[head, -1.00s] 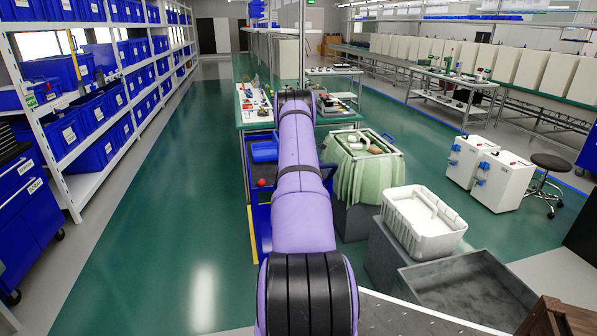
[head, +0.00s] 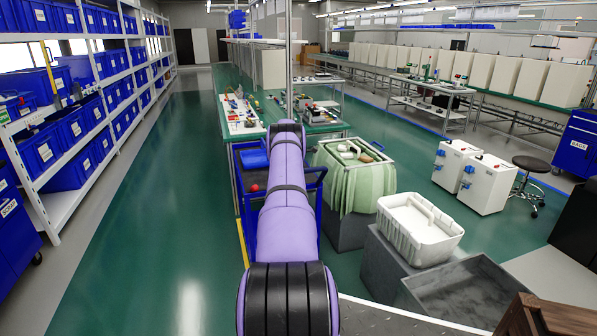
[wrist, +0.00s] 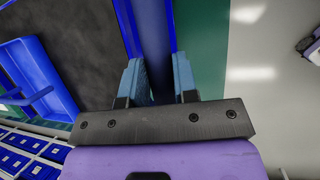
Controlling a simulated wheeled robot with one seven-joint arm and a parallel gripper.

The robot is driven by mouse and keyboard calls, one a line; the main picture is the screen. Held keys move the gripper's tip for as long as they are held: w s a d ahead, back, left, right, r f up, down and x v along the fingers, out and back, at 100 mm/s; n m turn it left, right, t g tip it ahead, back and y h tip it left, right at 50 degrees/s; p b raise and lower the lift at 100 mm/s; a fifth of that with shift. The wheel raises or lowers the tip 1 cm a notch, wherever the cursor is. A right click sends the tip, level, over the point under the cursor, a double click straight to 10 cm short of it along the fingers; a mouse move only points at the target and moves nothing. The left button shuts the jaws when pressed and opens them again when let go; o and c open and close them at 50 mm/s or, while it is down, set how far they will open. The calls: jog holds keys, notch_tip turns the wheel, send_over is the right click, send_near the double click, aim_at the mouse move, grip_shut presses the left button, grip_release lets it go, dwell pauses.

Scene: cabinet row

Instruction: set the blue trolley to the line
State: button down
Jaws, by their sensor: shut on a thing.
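The blue trolley (head: 317,188) stands near the middle of the head view, partly hidden behind my purple arm. It carries a blue bin (head: 254,160) and a small red ball (head: 254,188). In the wrist view, my gripper (wrist: 160,82) has its two blue-grey fingers on either side of a blue upright edge of the trolley (wrist: 156,30) and is shut on it. The trolley's dark deck and the bin (wrist: 40,75) show at the left there. A yellow line (head: 243,243) lies on the floor at the trolley's near left; my arm hides the rest.
A workbench (head: 240,122) stands just beyond the trolley. A green-draped bin (head: 350,185), a white crate (head: 420,235) and a grey box (head: 475,290) stand close on the right. The green floor (head: 150,210) to the left is clear up to the shelves (head: 65,190).

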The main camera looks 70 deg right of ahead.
jog(key=shift+w, duration=0.1)
jog(key=c, duration=0.9)
grip_release()
jog(key=v, duration=1)
jog(key=shift+a+r, duration=0.2)
jog(key=shift+r, duration=0.15)
jog(key=shift+w, duration=0.1)
